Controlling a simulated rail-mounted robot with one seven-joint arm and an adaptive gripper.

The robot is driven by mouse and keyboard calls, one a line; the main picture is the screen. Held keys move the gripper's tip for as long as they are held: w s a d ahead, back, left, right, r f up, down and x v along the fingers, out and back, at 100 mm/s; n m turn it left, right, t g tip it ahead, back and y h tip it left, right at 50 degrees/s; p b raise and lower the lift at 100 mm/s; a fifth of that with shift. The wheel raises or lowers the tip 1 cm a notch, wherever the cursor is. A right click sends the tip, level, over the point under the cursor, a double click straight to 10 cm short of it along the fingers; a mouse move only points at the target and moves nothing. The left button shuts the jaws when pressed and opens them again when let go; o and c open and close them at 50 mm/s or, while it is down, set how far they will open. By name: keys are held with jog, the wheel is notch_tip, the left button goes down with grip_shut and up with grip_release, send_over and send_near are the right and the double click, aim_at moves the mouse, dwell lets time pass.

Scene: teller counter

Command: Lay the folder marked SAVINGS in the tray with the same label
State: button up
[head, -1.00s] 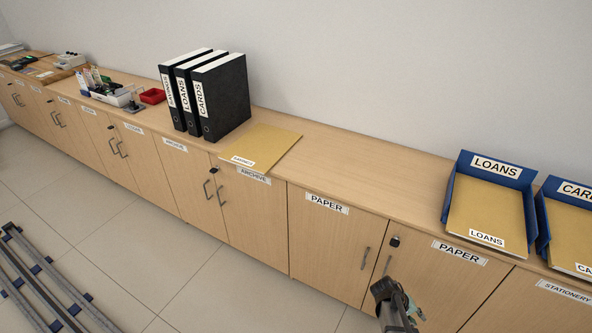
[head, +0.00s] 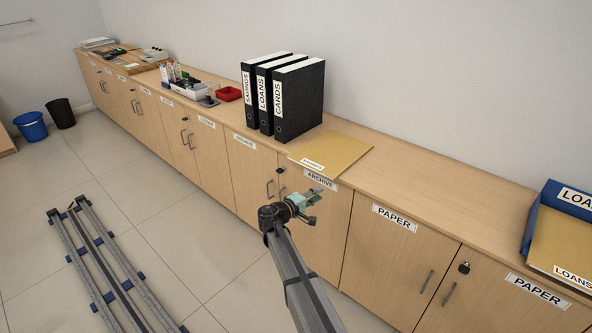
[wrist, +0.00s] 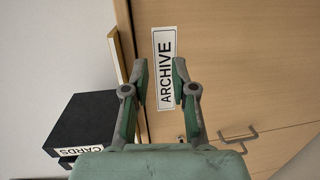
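A tan folder (head: 338,150) lies flat on the counter, right of the binders, with its front edge at the counter's front edge. Its small white label is too small to read surely now; it looks like SAVINGS in the earlier head view. My gripper (head: 322,186) is in front of the ARCHIVE cupboard door, close to the folder's front edge and apart from it. In the wrist view my gripper (wrist: 160,84) is open and empty, facing the ARCHIVE label (wrist: 166,68). No tray marked SAVINGS is in view.
Black binders (head: 298,98) marked SAVINGS, LOANS and CARDS stand left of the folder. A blue LOANS tray (head: 530,222) holding a tan folder (head: 565,245) is at the right edge. The counter between is bare. A red tray (head: 229,94) and stationery lie further left.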

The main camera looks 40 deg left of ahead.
jog(key=n+t+y, duration=0.1)
jog(key=y, duration=0.1)
send_near(308, 167)
jog(key=w, duration=0.4)
jog(key=w+p, duration=0.1)
jog(key=w, duration=0.3)
jog(key=shift+a+f, duration=0.1)
jog(key=shift+f, duration=0.1)
jog(key=shift+w+b, duration=0.3)
jog(key=shift+w, duration=0.3)
jog(key=shift+w+r, duration=0.15)
grip_shut()
jog(key=shift+r, duration=0.1)
